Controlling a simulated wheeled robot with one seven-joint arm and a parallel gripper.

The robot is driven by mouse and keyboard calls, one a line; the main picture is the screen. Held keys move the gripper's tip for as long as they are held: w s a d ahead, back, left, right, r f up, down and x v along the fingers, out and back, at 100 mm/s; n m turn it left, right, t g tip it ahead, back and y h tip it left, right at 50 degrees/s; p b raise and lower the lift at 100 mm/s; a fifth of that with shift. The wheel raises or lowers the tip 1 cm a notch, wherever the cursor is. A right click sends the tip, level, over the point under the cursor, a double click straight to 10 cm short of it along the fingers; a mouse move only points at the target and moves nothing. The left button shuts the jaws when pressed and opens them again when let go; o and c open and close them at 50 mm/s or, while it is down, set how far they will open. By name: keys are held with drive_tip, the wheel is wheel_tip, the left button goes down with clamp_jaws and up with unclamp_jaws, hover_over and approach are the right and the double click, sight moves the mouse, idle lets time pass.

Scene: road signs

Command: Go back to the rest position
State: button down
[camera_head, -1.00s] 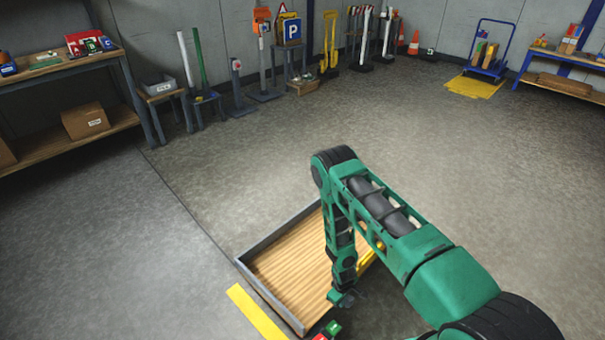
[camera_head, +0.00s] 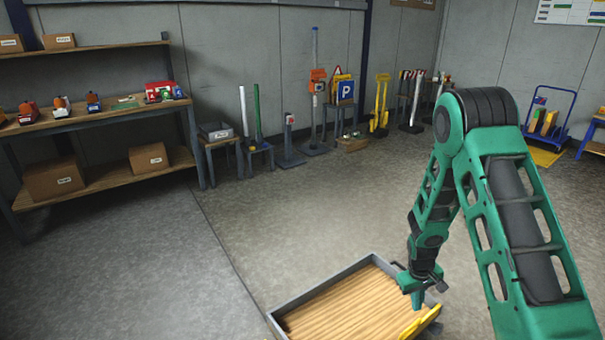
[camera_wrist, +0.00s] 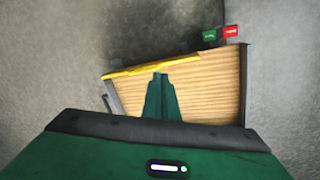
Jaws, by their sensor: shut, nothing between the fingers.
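My gripper (camera_head: 420,298) hangs over the right part of a wooden tray with grey edges (camera_head: 345,300) in the head view. In the wrist view my gripper (camera_wrist: 161,78) points down at the tray (camera_wrist: 208,88), its fingers together with nothing between them. The gap between the fingers and the tray floor is hard to judge. A yellow bar (camera_head: 420,322) lies along the tray's right side, and it also shows in the wrist view (camera_wrist: 150,68).
A green block (camera_wrist: 210,35) and a red block (camera_wrist: 231,31) sit at the tray's edge. A shelf (camera_head: 100,120) with boxes stands at left. A parking sign (camera_head: 345,92) and posts line the back wall. Open floor (camera_head: 290,220) lies between.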

drive_tip(key=s+d+r+m, duration=0.25)
drive_tip(key=s+r, duration=0.35)
drive_tip(key=r, duration=0.5)
drive_tip(key=s+d+r+m, duration=0.2)
drive_tip(key=s+d+r, duration=0.25)
drive_tip(key=r, duration=0.75)
drive_tip(key=s+r+m, duration=0.1)
drive_tip(key=s+r, duration=0.3)
drive_tip(key=s, duration=0.3)
drive_tip(key=s+a+r+m+y, duration=0.1)
drive_tip(key=s+r, duration=0.3)
drive_tip(key=s, duration=0.4)
drive_tip(key=s+a+r+m+y, duration=0.1)
drive_tip(key=s+r, duration=0.3)
drive_tip(key=s, duration=0.4)
drive_tip(key=shift+a+m, duration=0.2)
drive_tip(key=shift+m, duration=0.45)
